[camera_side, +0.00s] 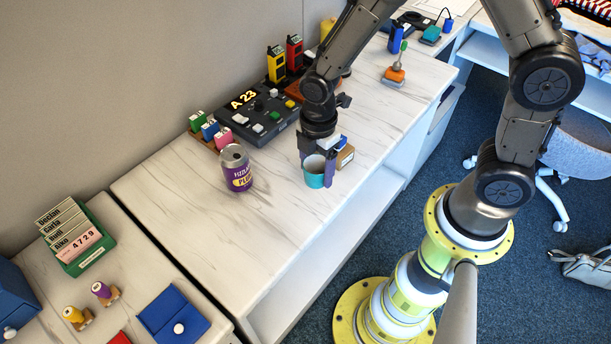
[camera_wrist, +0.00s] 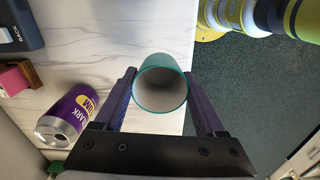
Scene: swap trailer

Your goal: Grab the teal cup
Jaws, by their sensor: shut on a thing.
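The teal cup (camera_side: 314,179) is upright near the front edge of the marble counter in the side view. Its open rim and pale, empty inside show in the wrist view (camera_wrist: 160,88). My gripper (camera_side: 317,172) points down over it, with a purple finger on each side of the cup. In the wrist view the fingers (camera_wrist: 160,100) flank the cup and are shut on it. I cannot tell whether the cup's base touches the counter.
A purple can (camera_side: 236,170) stands left of the cup. A small cardboard box (camera_side: 345,157) is close behind my gripper. A dark control panel (camera_side: 258,115) and small colored blocks (camera_side: 209,130) stand toward the wall. The counter (camera_side: 240,240) is clear at front left.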

